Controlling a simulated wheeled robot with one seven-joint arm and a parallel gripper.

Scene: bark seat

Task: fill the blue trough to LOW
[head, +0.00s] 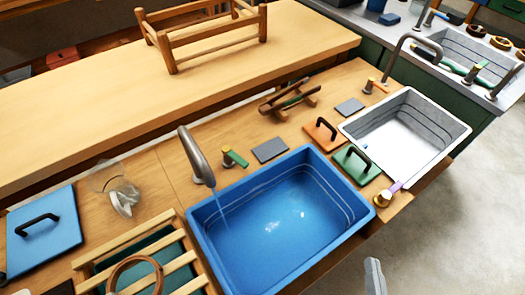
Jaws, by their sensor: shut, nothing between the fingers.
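The blue trough (352,232) is set in the wooden bench, lower middle. A thin stream falls from the curved grey spout (194,152) into it, and water (280,225) covers its floor. Pale level lines run around its inner walls; their labels are too small to read. A green-handled tap (233,158) stands beside the spout. A brass knob with a purple handle (386,196) sits at the trough's right corner. My gripper (374,272) shows as a grey tip at the bottom edge, shut and empty, right of the trough and apart from it.
A white basin (405,135) lies right of the trough, with an orange-handled tap (375,86) behind it. Green (357,165) and orange (320,133) plates with black handles lie between. A slatted wooden rack (150,255) stands left. Grey floor (450,230) is clear at right.

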